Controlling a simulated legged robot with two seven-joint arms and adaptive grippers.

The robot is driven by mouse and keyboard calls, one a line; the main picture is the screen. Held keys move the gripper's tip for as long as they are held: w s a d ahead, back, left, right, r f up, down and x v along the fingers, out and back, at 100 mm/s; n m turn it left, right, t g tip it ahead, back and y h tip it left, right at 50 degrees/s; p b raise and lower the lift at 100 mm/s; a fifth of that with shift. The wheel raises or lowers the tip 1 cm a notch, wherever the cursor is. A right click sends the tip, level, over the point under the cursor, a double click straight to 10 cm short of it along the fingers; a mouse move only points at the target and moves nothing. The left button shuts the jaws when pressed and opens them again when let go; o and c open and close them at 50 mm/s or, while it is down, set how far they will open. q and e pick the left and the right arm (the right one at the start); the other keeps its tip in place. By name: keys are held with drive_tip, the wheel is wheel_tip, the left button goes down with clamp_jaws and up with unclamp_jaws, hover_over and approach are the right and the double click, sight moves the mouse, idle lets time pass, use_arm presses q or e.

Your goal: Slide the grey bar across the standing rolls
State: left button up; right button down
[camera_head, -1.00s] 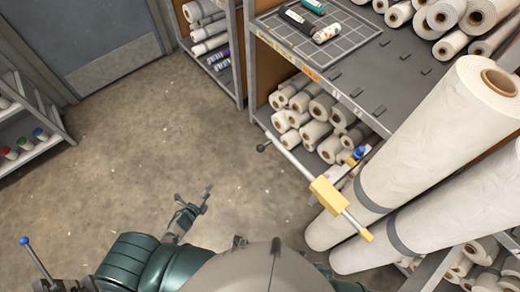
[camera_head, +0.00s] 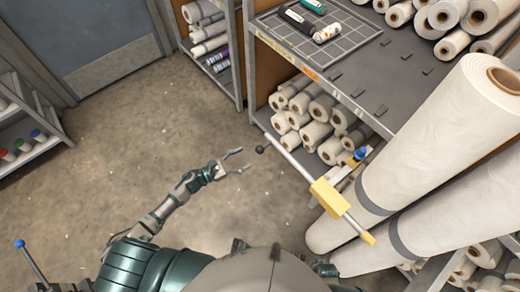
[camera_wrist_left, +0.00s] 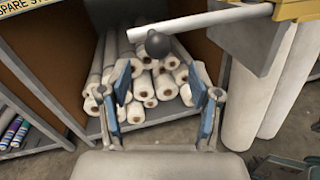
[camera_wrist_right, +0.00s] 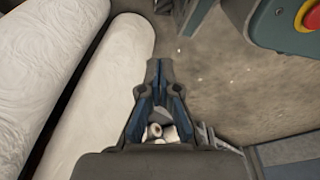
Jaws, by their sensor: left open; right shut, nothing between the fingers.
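The grey bar (camera_head: 285,158) has a dark ball (camera_head: 260,149) on its left end and passes through a yellow block (camera_head: 328,197). Two big white standing rolls (camera_head: 428,140) (camera_head: 455,215) with grey bands lean at the right, beside the block. My left gripper (camera_head: 244,160) is open and empty, just left of the ball. In the left wrist view the ball (camera_wrist_left: 158,43) shows beyond and above the open fingers (camera_wrist_left: 165,88); I see no contact. My right gripper (camera_wrist_right: 158,75) is shut and empty, beside the standing rolls (camera_wrist_right: 105,95) in the right wrist view.
A shelf unit (camera_head: 350,80) behind the bar holds many lying white rolls (camera_head: 310,112) and a gridded mat (camera_head: 345,45). A red button (camera_wrist_right: 312,14) on a dark green housing is at the right wrist view's upper right. The floor (camera_head: 130,130) at left is free.

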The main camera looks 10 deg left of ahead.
sight(260, 151)
use_arm(q)
drive_tip(key=x, duration=0.8)
drive_tip(key=shift+d, duration=0.15)
clamp_jaws()
